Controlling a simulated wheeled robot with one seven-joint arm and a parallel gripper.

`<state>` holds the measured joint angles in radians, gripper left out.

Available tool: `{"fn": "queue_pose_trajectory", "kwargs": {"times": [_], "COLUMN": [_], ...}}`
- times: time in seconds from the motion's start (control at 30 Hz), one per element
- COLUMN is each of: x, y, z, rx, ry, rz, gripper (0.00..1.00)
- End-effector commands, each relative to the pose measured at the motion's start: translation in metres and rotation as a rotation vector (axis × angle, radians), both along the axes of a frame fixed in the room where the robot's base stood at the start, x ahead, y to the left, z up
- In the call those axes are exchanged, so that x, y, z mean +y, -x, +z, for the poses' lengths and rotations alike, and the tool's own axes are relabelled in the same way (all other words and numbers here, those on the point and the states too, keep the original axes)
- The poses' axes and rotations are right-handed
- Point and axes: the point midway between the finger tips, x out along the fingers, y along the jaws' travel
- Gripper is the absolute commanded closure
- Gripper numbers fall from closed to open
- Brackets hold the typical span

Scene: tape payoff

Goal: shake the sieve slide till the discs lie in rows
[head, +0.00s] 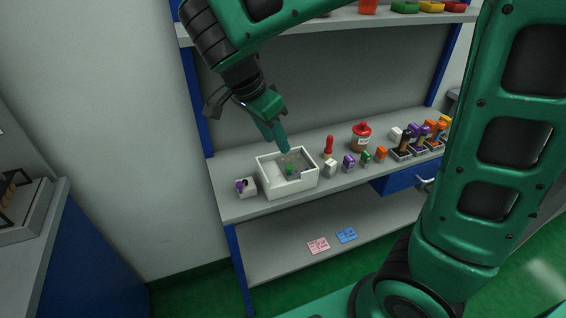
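A white open box (291,185) stands on the left part of the grey bench. Inside it is a greyish insert with small coloured bits, one of them green (289,168). The insert may be the sieve slide, and the bits may be the discs; they are too small to tell, and I cannot make out rows. My gripper (282,148) points down at the back edge of the box, in front of its far rim in the picture. Its fingers look close together, but I cannot tell whether they are shut, hold anything or touch the box.
A white block with a purple part (245,187) stands left of the box. To the right are a red-handled tool (328,146), a red-lidded jar (361,137), several small coloured blocks and dark bins (401,153). A shelf (330,20) runs above. Pink (318,245) and blue (346,235) notes lie below.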

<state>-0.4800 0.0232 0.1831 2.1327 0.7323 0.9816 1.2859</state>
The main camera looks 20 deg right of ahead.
Motion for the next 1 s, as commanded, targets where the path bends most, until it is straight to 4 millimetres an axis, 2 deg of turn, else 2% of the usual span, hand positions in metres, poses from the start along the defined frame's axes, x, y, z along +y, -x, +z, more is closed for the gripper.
{"fn": "queue_pose_trajectory", "kwargs": {"times": [0.23,0.7,1.0], "x": [-0.008,-0.035,-0.040], "y": [0.001,-0.010,-0.012], "z": [-0.015,-0.086,-0.100], "rx": [0.002,0.003,-0.001], "ry": [0.004,0.003,0.002], "rz": [0.063,0.059,0.061], "gripper": [0.65,0.65,0.65]}}
